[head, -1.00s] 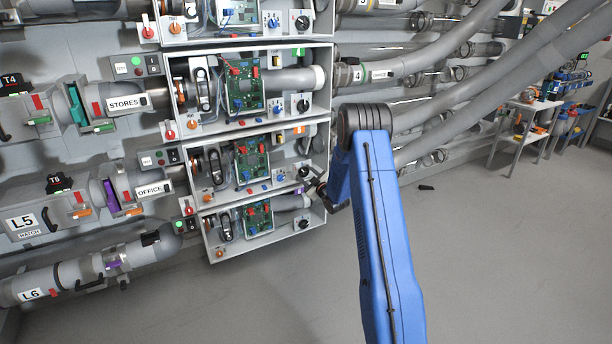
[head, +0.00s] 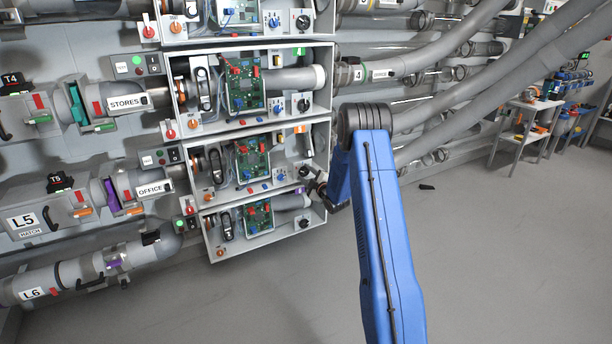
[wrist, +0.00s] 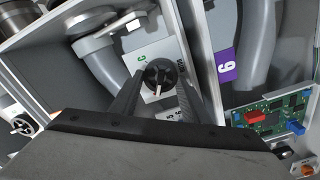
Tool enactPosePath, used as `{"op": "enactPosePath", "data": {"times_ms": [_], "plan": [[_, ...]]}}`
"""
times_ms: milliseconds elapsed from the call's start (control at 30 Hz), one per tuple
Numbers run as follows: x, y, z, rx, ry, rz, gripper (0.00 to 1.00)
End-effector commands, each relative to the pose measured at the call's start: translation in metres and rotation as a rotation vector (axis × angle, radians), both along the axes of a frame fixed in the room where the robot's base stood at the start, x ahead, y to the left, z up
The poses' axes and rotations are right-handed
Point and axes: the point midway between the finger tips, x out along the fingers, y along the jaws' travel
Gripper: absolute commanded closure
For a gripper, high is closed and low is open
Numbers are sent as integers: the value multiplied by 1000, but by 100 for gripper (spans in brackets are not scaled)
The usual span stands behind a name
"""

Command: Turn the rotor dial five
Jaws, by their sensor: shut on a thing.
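In the wrist view, a round black rotor dial (wrist: 160,74) with a pale pointer sits on a light plate, between my two fingers. My gripper (wrist: 158,88) is shut on this dial, with one finger on each side. The pale pointer points down in the picture, toward my palm. A green letter shows on the plate above the dial, and other marks are partly covered by the fingers. In the head view, my gripper (head: 317,188) is at the right end of the third open box, where it meets the dial (head: 306,172); the contact is too small to see clearly.
The box wall (wrist: 60,40) runs close on the left. The bottom box (head: 262,240) is just below.

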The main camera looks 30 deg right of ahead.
Motion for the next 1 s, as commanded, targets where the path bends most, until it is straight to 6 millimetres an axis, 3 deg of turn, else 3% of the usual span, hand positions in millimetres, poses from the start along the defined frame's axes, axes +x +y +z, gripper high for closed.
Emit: {"op": "enactPosePath", "data": {"times_ms": [200,233,300,733,1000], "plan": [[-1,1,-1,0,3,1,80],[-1,1,-1,0,3,1,51],[0,1,-1,1,2,1,41],[0,1,-2,23,4,1,41],[0,0,0,201,10,1,41]]}}
